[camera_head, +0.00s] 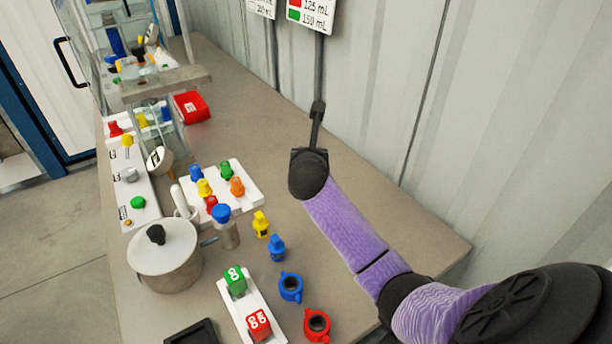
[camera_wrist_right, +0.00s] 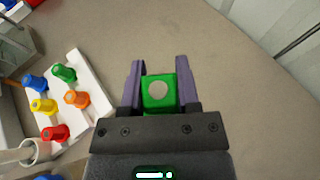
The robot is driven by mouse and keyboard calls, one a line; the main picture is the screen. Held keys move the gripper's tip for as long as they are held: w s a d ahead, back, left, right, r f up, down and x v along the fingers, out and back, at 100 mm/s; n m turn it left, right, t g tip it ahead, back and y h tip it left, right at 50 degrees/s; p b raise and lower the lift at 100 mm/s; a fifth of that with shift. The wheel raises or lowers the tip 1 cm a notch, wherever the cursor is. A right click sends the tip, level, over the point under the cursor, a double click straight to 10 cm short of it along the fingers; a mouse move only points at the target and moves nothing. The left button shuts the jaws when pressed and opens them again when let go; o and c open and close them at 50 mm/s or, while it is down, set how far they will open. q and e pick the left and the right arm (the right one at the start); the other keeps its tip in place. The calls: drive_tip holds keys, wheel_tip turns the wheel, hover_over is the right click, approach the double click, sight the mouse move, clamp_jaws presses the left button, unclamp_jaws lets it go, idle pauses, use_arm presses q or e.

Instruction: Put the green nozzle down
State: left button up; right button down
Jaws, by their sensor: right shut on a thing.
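My right gripper (camera_wrist_right: 160,72) is shut on the green nozzle (camera_wrist_right: 159,98), a green block with a pale round spot, held between its two purple-grey fingers in the right wrist view. Bare tabletop shows around and beyond it; I cannot tell its height above the table. In the head view my right arm reaches in from the right over the bench, and the nozzle and fingertips cannot be made out there. My left gripper is not in view.
A white board (camera_head: 248,190) with several coloured nozzles sits left of my arm; it also shows in the right wrist view (camera_wrist_right: 96,88). A lidded pot (camera_head: 165,262), blue ring (camera_head: 291,288) and red ring (camera_head: 317,323) stand nearer. The far right bench is clear, along the wall.

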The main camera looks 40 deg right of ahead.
drive_tip(key=d+f+b, duration=0.1)
drive_tip(key=f, duration=0.1)
drive_tip(key=w+d+f+m+g+h+b, duration=0.1)
drive_tip(key=d+f+b, duration=0.1)
drive_tip(key=d+f+m+g+b, duration=0.1)
drive_tip(key=d+f, duration=0.1)
drive_tip(key=shift+w+f+h, duration=0.25)
drive_tip(key=shift+f+h, duration=0.1)
drive_tip(key=shift+h, duration=0.05)
wheel_tip(320, 180, down, 4)
drive_tip(key=b, duration=0.2)
drive_tip(key=shift+b, duration=0.3)
drive_tip(key=shift+r, duration=0.25)
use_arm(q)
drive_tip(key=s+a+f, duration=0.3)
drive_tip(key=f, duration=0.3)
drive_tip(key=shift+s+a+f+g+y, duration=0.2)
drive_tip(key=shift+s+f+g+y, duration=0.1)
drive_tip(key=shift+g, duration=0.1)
use_arm(e)
drive_tip(key=shift+f, duration=0.1)
drive_tip(key=shift+c, duration=2)
unclamp_jaws()
drive_tip(key=shift+o, duration=0.4)
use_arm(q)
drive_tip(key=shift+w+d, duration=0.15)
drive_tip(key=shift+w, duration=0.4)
